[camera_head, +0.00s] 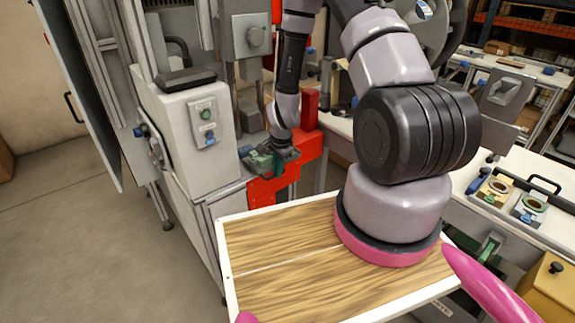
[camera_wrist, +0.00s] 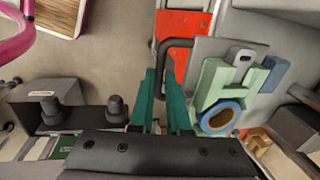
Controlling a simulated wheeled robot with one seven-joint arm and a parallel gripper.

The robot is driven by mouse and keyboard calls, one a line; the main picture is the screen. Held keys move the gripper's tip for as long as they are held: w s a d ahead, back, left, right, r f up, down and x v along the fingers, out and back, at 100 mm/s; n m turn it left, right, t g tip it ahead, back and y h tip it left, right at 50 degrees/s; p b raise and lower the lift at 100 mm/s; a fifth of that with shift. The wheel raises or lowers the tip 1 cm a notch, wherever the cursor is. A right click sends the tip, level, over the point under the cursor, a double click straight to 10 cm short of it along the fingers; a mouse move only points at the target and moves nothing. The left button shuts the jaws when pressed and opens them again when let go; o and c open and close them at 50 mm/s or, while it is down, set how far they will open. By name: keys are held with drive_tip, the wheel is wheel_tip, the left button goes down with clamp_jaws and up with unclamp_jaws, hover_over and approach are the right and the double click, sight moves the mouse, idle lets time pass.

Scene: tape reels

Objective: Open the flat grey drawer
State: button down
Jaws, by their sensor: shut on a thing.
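A flat grey panel (camera_wrist: 208,48), which looks like the drawer, lies over a red surface in the wrist view. A dark bow-shaped handle (camera_wrist: 176,42) sits at its left edge. My gripper (camera_wrist: 163,82) has its green fingers on either side of the handle's bar and is shut on it. In the head view my gripper (camera_head: 270,158) is low beside a red frame (camera_head: 310,140). The drawer and handle cannot be made out there, behind my arm and gripper.
A green fixture with a blue ring (camera_wrist: 220,117) is close right of my fingers. A white-rimmed wooden tray (camera_head: 275,265) is in front. A grey machine cabinet (camera_head: 195,120) stands left of my gripper. A workbench (camera_head: 540,235) with fixtures is at right; open floor (camera_head: 70,240) is at left.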

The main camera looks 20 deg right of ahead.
drive_tip(key=shift+s+a, duration=0.25)
drive_tip(key=shift+a, duration=0.35)
drive_tip(key=c, duration=0.9)
unclamp_jaws()
drive_tip(key=r, duration=0.3)
drive_tip(key=s+r, duration=0.1)
drive_tip(key=r, duration=0.6)
drive_tip(key=shift+s+d+r, duration=0.35)
drive_tip(key=shift+s, duration=0.05)
